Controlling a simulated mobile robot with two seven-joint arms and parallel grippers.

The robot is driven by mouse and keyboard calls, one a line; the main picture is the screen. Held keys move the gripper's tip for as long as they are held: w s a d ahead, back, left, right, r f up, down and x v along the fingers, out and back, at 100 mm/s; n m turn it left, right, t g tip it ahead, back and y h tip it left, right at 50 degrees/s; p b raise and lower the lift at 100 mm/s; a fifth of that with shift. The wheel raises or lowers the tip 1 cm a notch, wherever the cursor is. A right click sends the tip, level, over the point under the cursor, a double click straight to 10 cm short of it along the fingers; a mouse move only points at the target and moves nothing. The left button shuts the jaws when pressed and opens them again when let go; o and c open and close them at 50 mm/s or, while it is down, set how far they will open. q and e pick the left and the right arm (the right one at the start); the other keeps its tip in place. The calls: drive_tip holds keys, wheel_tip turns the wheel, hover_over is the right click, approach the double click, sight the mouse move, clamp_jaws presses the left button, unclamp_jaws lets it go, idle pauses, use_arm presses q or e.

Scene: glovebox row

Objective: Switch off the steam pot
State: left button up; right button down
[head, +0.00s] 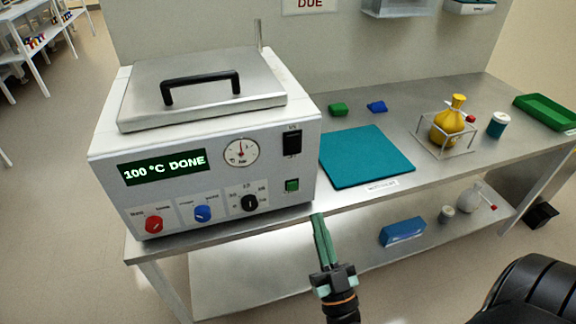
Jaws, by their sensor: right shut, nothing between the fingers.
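The steam pot (215,170) is a white and steel box with a lid and black handle, on the left end of the bench. Its display (165,167) reads "100 °C DONE". Red (154,221), blue (203,213) and black (250,202) knobs line the lower front. My right gripper (318,220) is shut and empty, its fingertips in front of the bench edge, just below and right of the pot's lower right corner. My left gripper is not in view.
A teal mat (365,156) lies right of the pot. Green (338,109) and blue (376,106) small items lie behind it. A yellow flask (450,124) in a wire stand, a teal-labelled jar (496,124) and a green tray (548,110) stand further right. A blue box (402,231) lies on the lower shelf.

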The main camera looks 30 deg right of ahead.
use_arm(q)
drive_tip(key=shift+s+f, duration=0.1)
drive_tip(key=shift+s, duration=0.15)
use_arm(e)
drive_tip(key=p, duration=0.2)
approach(294, 150)
wheel_tip(294, 150, up, 4)
drive_tip(key=shift+w+d+f, duration=0.15)
drive_tip(key=shift+w+d, duration=0.05)
drive_tip(key=shift+w, duration=0.6)
drive_tip(key=shift+w+d+f, duration=0.1)
drive_tip(key=shift+w+d, duration=0.15)
drive_tip(key=shift+w, duration=0.5)
drive_tip(key=shift+w+d+f, duration=0.15)
drive_tip(key=shift+w+d, duration=0.05)
drive_tip(key=shift+w, duration=0.6)
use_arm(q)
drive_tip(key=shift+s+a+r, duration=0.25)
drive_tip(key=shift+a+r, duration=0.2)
